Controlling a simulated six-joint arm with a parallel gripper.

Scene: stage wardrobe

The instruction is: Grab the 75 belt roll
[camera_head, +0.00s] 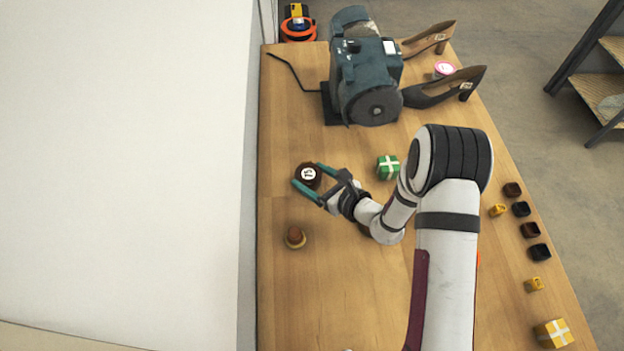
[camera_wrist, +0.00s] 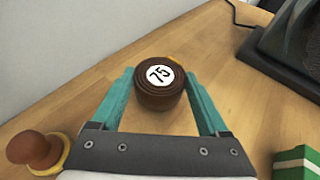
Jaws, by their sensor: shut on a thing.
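The 75 belt roll (camera_head: 309,174) is a dark brown coil with a white round label reading 75. It is on the left part of the wooden table, near the wall. In the wrist view the belt roll (camera_wrist: 159,84) sits upright between the tips of the teal fingers. My gripper (camera_head: 307,176) has one finger on each side of it and is shut on it; the wrist view also shows my gripper (camera_wrist: 160,88). I cannot tell whether the roll still touches the table.
A brown-knobbed item with a yellow base (camera_head: 295,237) stands in front of the roll. A green gift box (camera_head: 388,167) is to the right. A grinder-like machine (camera_head: 366,80) and high-heeled shoes (camera_head: 447,88) are behind. Small dark and yellow pieces line the right edge.

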